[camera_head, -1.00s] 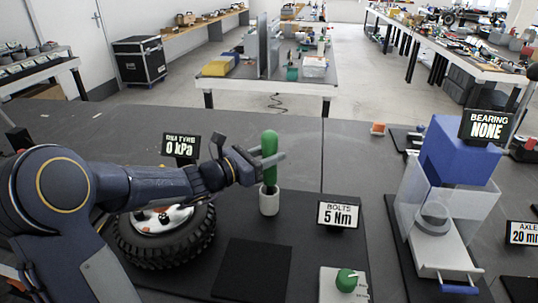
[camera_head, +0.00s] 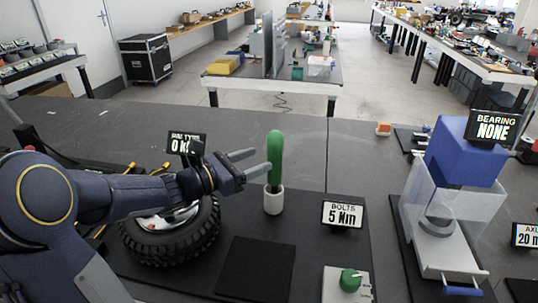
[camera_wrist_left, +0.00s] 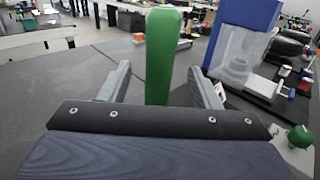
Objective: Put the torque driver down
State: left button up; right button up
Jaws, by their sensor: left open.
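The green torque driver (camera_head: 275,157) stands upright in a white cup-shaped holder (camera_head: 274,200) on the dark mat. My left gripper (camera_head: 250,163) is open and empty, just left of the driver, with its fingers pointing towards it. In the left wrist view the driver (camera_wrist_left: 162,55) rises beyond the jaws, in line with the space between the two spread fingers. The lower end of the driver is hidden inside the holder. My right gripper is not in view.
A wheel with a black tyre (camera_head: 172,240) lies below my left arm. A "BOLTS 5 Nm" sign (camera_head: 342,214) and a box with a green knob (camera_head: 348,281) stand to the right. A blue-topped bearing dispenser (camera_head: 462,152) stands farther right.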

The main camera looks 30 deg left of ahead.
pick_arm(q)
jog(key=v, duration=0.5)
jog(key=s+d+f+m+g+h, duration=0.2)
jog(key=s+d+m+g, duration=0.6)
jog(key=s+d+m, duration=0.4)
jog(key=s+f+m+g+y, duration=0.2)
jog(key=s+f+m+y, duration=0.5)
jog(key=m, duration=0.9)
jog(key=s+f, duration=0.1)
jog(key=s, duration=0.1)
jog(key=shift+s+a, duration=0.15)
jog(key=shift+s, duration=0.25)
